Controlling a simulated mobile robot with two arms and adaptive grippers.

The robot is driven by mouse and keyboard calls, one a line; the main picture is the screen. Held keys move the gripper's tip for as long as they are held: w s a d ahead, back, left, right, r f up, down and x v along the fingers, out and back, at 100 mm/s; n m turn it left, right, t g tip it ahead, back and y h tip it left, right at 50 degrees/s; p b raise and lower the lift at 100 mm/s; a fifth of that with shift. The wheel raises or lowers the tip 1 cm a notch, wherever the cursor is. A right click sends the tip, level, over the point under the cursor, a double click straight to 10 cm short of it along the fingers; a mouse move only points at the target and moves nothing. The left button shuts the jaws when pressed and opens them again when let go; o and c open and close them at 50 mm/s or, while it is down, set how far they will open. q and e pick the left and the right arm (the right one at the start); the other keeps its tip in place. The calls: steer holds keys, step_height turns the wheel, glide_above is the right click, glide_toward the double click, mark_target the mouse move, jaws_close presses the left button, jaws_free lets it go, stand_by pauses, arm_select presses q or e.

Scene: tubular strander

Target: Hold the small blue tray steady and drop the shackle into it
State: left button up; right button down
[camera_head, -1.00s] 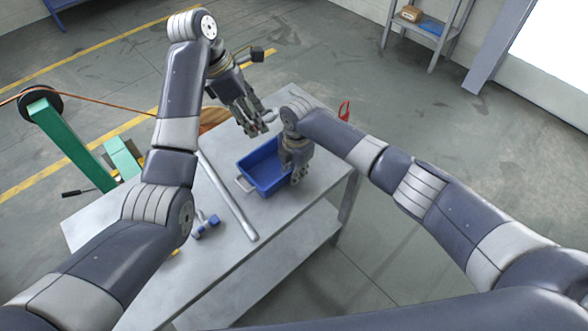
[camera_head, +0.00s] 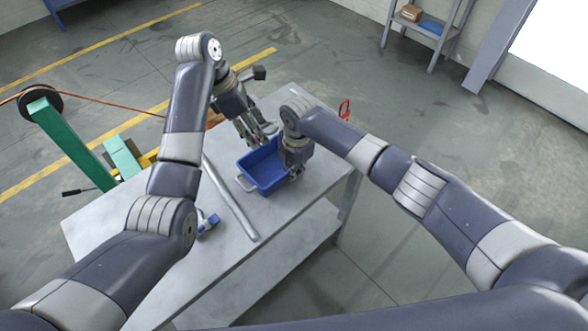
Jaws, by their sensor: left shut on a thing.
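The small blue tray (camera_head: 262,178) stands on the grey table, with a pale handle at its front left. My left gripper (camera_head: 260,141) is above the tray's back edge, pointing down. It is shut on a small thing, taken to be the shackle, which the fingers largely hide. My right gripper (camera_head: 294,174) is down at the tray's right side, against or very close to its wall. Its fingers are too small and hidden to tell whether they are open or shut on the rim.
A long metal bar (camera_head: 230,200) lies on the table (camera_head: 120,235) left of the tray. A blue and grey tool (camera_head: 207,222) is partly hidden by my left arm. A red item (camera_head: 344,109) is at the table's back right. A green machine frame (camera_head: 70,145) stands at left.

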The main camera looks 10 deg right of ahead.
mark_target(256, 138)
arm_select(q)
steer(key=shift+f, duration=1.8)
steer(key=o, duration=1.3)
steer(key=shift+v, duration=6)
arm_select(e)
steer(key=c, duration=2.3)
jaws_free()
steer(key=o, duration=0.6)
